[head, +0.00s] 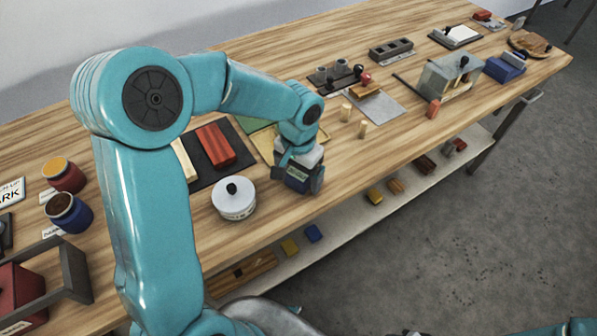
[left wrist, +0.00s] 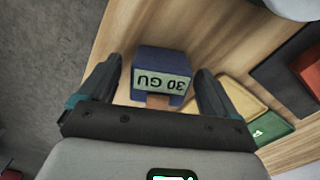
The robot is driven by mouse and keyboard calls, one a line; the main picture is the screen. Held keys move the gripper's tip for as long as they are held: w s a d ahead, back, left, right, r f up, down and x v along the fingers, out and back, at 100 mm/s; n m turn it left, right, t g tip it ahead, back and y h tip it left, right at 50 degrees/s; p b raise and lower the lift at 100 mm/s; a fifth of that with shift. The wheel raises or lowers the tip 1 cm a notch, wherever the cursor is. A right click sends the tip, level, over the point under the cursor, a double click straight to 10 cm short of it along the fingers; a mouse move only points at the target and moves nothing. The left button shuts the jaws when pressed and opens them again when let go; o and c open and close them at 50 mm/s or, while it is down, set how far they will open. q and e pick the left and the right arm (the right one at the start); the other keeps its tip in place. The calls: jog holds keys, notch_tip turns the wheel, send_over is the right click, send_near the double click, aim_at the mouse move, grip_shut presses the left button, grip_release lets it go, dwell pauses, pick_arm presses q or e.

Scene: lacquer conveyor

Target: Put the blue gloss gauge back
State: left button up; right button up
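The blue gloss gauge (head: 297,181) is a small dark blue block on the wooden bench, near its front edge. In the left wrist view the gauge (left wrist: 160,66) shows a pale label reading "30 GU", upside down. My left gripper (head: 301,172) is over it, pointing down, with one finger on each side. In the left wrist view the fingers of my left gripper (left wrist: 158,75) are apart, with a gap between the left-hand finger and the gauge. My right gripper is not seen.
A white lidded pot (head: 234,203) stands just left of the gauge. Behind are a yellow panel (left wrist: 245,105), a green panel (left wrist: 272,129) and a dark mat (head: 203,172) with a red block (head: 215,146).

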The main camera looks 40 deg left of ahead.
aim_at(298, 172)
pick_arm(q)
jog(key=shift+w+r, duration=0.15)
jog(key=shift+r, duration=0.4)
notch_tip(298, 172, up, 11)
jog(key=p, duration=0.1)
jog(key=shift+s, duration=0.2)
